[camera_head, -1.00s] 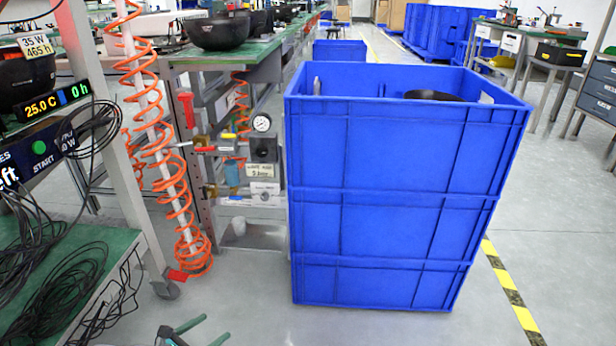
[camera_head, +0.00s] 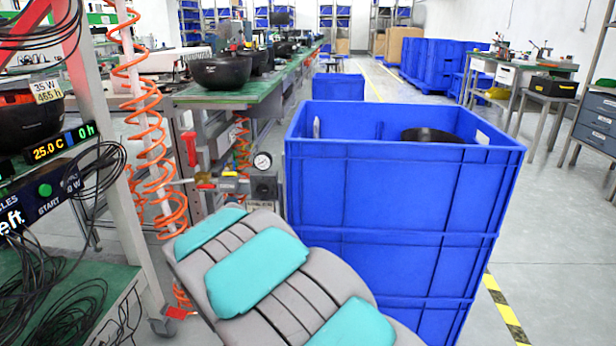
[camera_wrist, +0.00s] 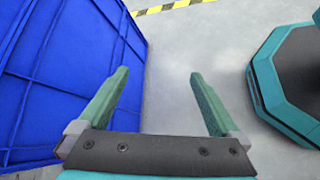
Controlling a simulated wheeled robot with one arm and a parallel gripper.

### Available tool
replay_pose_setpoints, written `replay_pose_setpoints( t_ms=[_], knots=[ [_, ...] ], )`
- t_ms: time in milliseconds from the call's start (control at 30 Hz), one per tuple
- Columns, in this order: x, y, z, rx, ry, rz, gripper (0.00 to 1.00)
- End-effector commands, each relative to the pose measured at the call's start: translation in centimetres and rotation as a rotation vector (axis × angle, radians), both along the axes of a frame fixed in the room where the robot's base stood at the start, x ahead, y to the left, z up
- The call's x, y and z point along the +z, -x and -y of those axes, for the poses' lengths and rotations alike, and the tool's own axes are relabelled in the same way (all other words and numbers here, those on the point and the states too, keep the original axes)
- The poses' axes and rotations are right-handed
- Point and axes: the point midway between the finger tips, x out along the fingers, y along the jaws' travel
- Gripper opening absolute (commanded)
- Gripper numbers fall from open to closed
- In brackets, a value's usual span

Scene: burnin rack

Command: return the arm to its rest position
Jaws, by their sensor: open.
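My gripper (camera_wrist: 158,92) shows in the wrist view with its two green fingers apart and nothing between them. It points down over bare grey floor, beside the wall of a blue crate stack. My arm (camera_head: 262,272), grey with teal pads, fills the lower middle of the head view, in front of the stack's lower left part. The gripper itself is not visible in the head view now.
The blue crate stack (camera_head: 385,195) stands close on the right, with a black round object (camera_head: 432,135) in its top crate. A rack with a display and loose cables (camera_head: 20,235) is at the left. An orange coiled hose (camera_head: 150,120) hangs near it. Floor is clear right of the stack.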

Motion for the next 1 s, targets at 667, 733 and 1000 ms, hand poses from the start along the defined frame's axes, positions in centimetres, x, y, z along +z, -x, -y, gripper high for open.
replay_pose_setpoints(
  t_ms=[667,733,1000],
  knots=[
    [8.9,17.5,12.3,-0.793,-0.455,0.177,0.99],
    [9.3,19.4,12.4,-0.867,-0.502,0.195,0.99],
    [10.8,25.8,11.2,-1.121,-0.682,0.269,0.99]
  ],
)
